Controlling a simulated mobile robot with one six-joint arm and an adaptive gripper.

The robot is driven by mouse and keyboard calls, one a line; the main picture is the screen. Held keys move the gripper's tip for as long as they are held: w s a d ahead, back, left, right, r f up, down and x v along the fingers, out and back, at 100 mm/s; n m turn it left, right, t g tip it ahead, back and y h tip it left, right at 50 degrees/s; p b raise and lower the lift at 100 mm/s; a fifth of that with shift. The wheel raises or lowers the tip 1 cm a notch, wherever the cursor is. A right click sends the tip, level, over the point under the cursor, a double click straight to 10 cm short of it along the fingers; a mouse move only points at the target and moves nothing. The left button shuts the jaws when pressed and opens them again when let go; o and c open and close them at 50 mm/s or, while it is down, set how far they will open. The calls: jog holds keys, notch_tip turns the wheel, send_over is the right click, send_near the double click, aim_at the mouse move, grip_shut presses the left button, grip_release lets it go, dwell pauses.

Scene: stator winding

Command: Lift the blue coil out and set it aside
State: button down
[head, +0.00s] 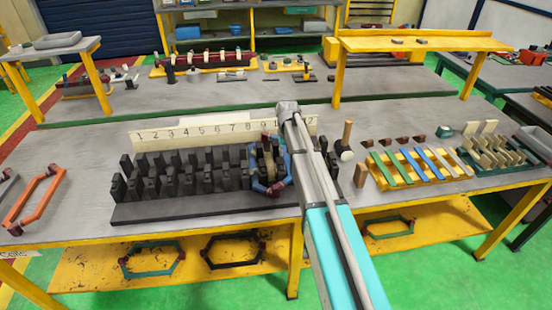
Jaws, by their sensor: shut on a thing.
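The blue coil (259,187), with reddish-brown wrapped parts, is at the right part of the black slotted stator block (150,216), below numbers 9 and 10 of the strip. Its blue side also shows close to my arm. My gripper (269,152) is partly seen at the coil, left of my forearm, and is shut on it. The fingertips are hard to make out among the coil and the dark teeth. I cannot tell whether the coil is still seated in the slots or just above them.
The numbered strip (190,132) stands behind the block. An orange coil (36,198) lies at the left. A wooden-handled mallet (346,141), a yellow rack of coloured strips (408,168) and a green tray (492,156) are at the right. Grey table is clear behind the strip.

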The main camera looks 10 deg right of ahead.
jog(key=shift+r, duration=0.1)
notch_tip(320, 180, up, 3)
jog(key=p, duration=0.3)
jog(key=s+r+p, duration=0.9)
jog(key=s+p, duration=0.1)
jog(key=s, duration=0.4)
jog(key=shift+d+r, duration=0.25)
jog(key=shift+r, duration=0.15)
jog(key=shift+f, duration=0.1)
jog(key=shift+f+b, duration=1.85)
jog(key=shift+b, duration=0.1)
jog(key=shift+s, duration=0.1)
